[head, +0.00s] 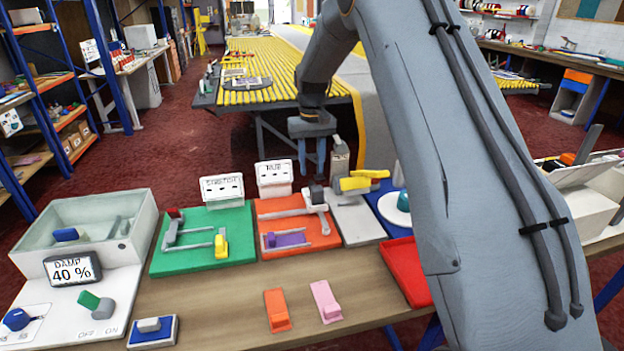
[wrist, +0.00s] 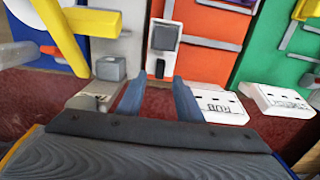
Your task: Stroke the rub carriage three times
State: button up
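The rub station is an orange board (head: 275,243) with grey rails and a purple pad (head: 285,240) at its front. The wrist view shows the block (wrist: 163,42) just beyond my fingertips. A white display marked RUB (head: 274,176) stands behind the board; its reading is not clear. My gripper (head: 311,170) points down behind the block. In the wrist view its two blue fingers (wrist: 158,92) are apart with nothing between them.
A green STRETCH board (head: 205,258) lies left of the orange one. A grey station with a yellow lever (head: 355,184) is close on the right, then a red tray (head: 405,270). Orange (head: 277,310) and pink (head: 326,300) blocks lie in front on bare wood.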

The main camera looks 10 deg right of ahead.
aim_at(312, 183)
jog(key=shift+f+p, duration=0.85)
jog(key=shift+f, duration=1.95)
jog(key=shift+c, duration=0.5)
grip_shut()
